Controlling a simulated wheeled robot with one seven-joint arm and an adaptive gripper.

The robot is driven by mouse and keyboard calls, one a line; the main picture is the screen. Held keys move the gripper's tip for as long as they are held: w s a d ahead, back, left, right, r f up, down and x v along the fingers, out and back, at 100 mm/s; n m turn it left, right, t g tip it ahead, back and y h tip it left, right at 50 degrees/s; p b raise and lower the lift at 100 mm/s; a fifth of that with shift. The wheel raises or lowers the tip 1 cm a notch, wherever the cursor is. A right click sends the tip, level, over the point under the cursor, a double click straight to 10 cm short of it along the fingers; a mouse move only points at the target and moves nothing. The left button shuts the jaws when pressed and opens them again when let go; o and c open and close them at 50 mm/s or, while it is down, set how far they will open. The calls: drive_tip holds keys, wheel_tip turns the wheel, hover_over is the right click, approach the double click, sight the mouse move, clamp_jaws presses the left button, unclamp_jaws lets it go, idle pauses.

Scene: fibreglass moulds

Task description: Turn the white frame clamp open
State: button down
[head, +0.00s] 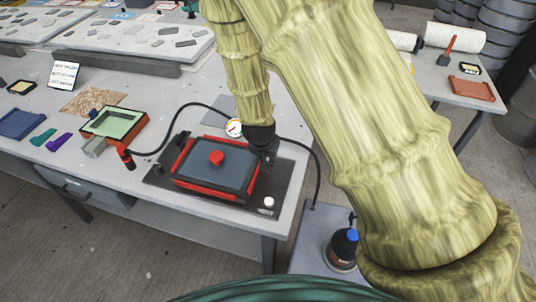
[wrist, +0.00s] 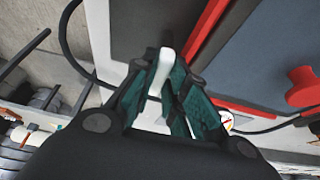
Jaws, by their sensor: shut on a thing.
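The white frame clamp (wrist: 158,72) shows in the wrist view as a pale lever between my fingers. My gripper (wrist: 170,82) has teal finger pads and is shut on it. In the head view my gripper (head: 265,158) is at the back right corner of the red frame (head: 210,198), and the clamp is hidden there. The frame surrounds a blue-grey plate (head: 230,176) with a red knob (head: 216,158) on top. It sits on a dark base board (head: 268,188). The clamp's exact angle is hard to tell.
A round gauge (head: 233,127) and a black hose (head: 190,106) lie close behind the frame. A small white knob (head: 269,202) is at the board's front right. A green-lined mould (head: 114,123) stands to the left.

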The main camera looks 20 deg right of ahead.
idle(0.3)
drive_tip(key=c, duration=1.4)
unclamp_jaws()
drive_tip(key=shift+c, duration=0.2)
drive_tip(key=shift+b, duration=0.3)
